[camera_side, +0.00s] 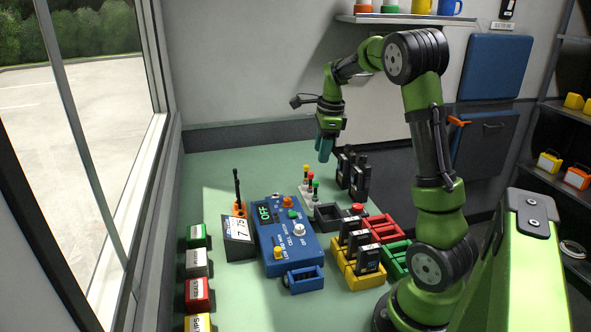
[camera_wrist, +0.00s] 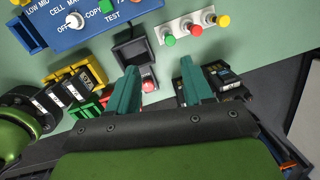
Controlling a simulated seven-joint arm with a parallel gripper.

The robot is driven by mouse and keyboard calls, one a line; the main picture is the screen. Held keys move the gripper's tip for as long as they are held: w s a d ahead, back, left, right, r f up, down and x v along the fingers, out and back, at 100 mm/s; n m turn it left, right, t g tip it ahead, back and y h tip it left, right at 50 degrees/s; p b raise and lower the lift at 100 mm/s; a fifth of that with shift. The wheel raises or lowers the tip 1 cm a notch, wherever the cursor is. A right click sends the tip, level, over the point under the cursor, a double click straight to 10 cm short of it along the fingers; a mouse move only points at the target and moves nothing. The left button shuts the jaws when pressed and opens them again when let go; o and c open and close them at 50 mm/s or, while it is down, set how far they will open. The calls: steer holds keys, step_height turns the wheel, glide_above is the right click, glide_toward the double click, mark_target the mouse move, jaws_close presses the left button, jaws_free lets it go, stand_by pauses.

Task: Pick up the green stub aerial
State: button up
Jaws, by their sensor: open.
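The green stub aerial (camera_side: 316,189) stands upright in a pale rack (camera_side: 307,199), at the near end of a row with a red stub aerial (camera_side: 309,179) and a yellow one (camera_side: 305,170). In the wrist view the green tip (camera_wrist: 170,40) is at the left end of the row, just beyond my fingertips. My gripper (camera_side: 325,155) is open and empty, raised above the bench.
Black radios (camera_side: 353,175) stand upright right of the rack. A dark tray (camera_wrist: 132,55) with a red knob (camera_wrist: 148,86) lies close by. A blue test box (camera_side: 285,238), yellow tray (camera_side: 349,270) and tall black aerial (camera_side: 237,190) occupy the bench. Green bench behind the rack is clear.

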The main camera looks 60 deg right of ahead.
mark_target(316, 182)
steer(key=f+m, duration=0.2)
steer(key=f, duration=0.1)
steer(key=w+d+f+m, duration=0.1)
steer(key=f+m, duration=0.1)
steer(key=f, duration=0.1)
steer(key=w+d+f+m, duration=0.1)
steer(key=f+m, duration=0.2)
steer(key=f, duration=0.1)
steer(key=shift+d, duration=0.1)
steer(key=shift+w+a+f, duration=0.1)
steer(key=shift+w+f, duration=0.1)
steer(key=shift+f, duration=1.15)
steer(key=shift+w+a+f, duration=0.1)
steer(key=shift+w+f, duration=0.05)
steer(key=shift+f, duration=1.2)
jaws_close()
